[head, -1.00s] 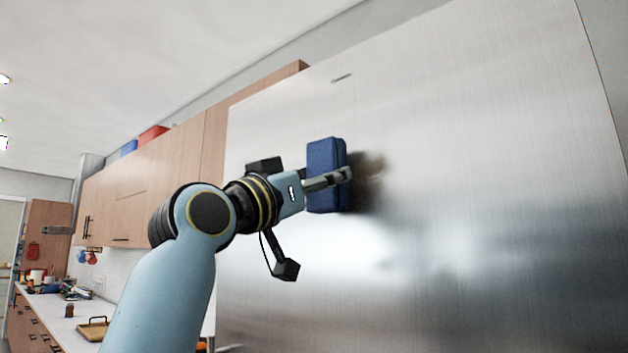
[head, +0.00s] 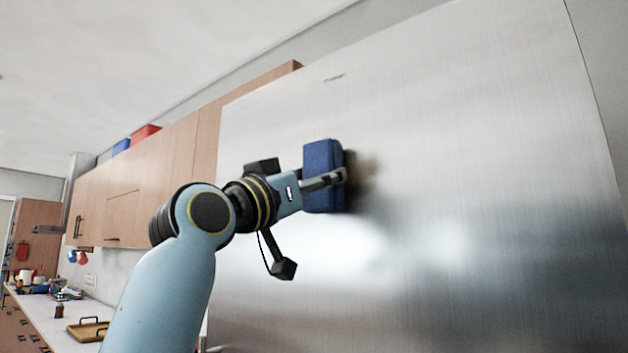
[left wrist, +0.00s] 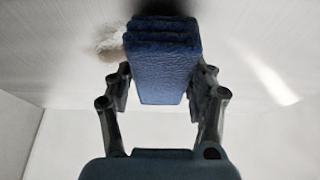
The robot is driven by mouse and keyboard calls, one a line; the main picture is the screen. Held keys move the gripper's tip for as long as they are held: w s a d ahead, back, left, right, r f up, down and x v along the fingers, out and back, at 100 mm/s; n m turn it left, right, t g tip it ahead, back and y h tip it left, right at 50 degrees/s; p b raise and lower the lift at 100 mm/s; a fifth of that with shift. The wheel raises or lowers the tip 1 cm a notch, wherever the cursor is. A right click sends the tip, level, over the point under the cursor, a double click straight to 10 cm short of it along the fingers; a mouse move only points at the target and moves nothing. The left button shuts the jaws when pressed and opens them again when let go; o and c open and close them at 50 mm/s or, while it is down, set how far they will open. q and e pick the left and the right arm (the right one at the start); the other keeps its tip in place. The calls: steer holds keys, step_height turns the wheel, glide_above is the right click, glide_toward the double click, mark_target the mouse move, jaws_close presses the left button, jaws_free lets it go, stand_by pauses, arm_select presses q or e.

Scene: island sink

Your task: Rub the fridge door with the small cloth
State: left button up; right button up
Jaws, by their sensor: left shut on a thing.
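The small cloth (head: 320,172) is a dark blue folded block, held upright close against the fridge door (head: 480,180). My left gripper (head: 335,180) is shut on it; in the left wrist view the cloth (left wrist: 162,65) sits between the two fingers of the gripper (left wrist: 160,90). I cannot tell whether the cloth touches the door. The door is brushed steel with a small mark near its top. A brownish smudge (head: 368,172) shows on the door just right of the cloth, and the smudge (left wrist: 105,42) also shows in the left wrist view. My right gripper is out of view.
Wooden wall cabinets (head: 135,195) run along the left of the fridge, with a red box (head: 146,133) on top. Below them is a counter (head: 60,318) with a wooden tray (head: 82,330) and small items. The door surface right of the smudge is clear.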

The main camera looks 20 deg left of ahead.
arm_select(q)
steer(key=shift+w+d, duration=0.25)
steer(key=shift+w, duration=0.3)
steer(key=shift+s+d, duration=0.4)
steer(key=shift+d, duration=0.45)
steer(key=shift+s+d, duration=0.35)
steer(key=shift+d, duration=0.5)
steer(key=shift+w, duration=0.15)
steer(key=shift+w+a, duration=0.25)
steer(key=shift+a, duration=0.5)
steer(key=shift+w+a, duration=0.3)
steer(key=shift+a, duration=0.45)
steer(key=shift+w+a, duration=0.25)
steer(key=shift+a, duration=0.45)
steer(key=w+a, duration=0.2)
steer(key=a, duration=0.3)
steer(key=shift+a, duration=0.4)
